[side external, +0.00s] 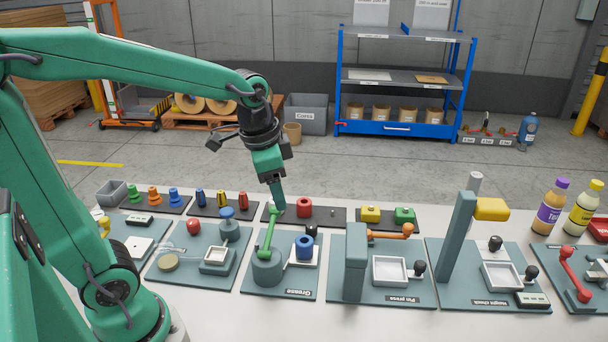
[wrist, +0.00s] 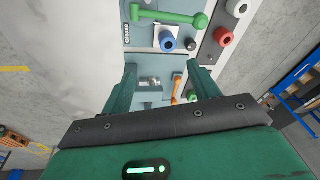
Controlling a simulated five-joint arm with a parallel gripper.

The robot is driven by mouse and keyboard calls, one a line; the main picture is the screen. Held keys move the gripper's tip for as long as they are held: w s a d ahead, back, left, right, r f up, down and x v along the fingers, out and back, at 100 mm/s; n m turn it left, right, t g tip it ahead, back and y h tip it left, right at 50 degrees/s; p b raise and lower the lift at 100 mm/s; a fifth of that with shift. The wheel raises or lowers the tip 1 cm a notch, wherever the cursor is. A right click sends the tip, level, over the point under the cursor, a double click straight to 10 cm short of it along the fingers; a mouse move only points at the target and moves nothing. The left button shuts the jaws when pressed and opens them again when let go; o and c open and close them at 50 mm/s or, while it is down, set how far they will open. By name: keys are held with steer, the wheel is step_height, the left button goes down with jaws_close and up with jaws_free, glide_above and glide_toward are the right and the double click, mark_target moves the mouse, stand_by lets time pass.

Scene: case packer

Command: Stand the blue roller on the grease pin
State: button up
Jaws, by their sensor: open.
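The blue roller (side external: 304,247) stands upright on the white pad (side external: 302,262) of the Grease station (side external: 290,290). It also shows in the wrist view (wrist: 167,41), with a dark centre in its end. No separate grease pin can be made out; whether one is inside the roller I cannot tell. My gripper (side external: 277,207) is open and empty, pointing down above the back of the station, apart from the roller. In the wrist view my open gripper (wrist: 161,72) has its fingers spread with nothing between them.
A green lever arm (side external: 269,232) on a round post stands left of the roller, and a black knob (side external: 311,230) stands behind it. A red roller (side external: 304,207) stands on the dark rack behind. The Pin press station (side external: 355,262) rises to the right.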

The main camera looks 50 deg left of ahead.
steer(key=s+r+n+t, duration=0.2)
steer(key=s+n, duration=0.3)
steer(key=s, duration=0.5)
steer(key=shift+d+r+t, duration=0.15)
steer(key=shift+r+t, duration=0.1)
steer(key=shift+t, duration=0.35)
stand_by(0.5)
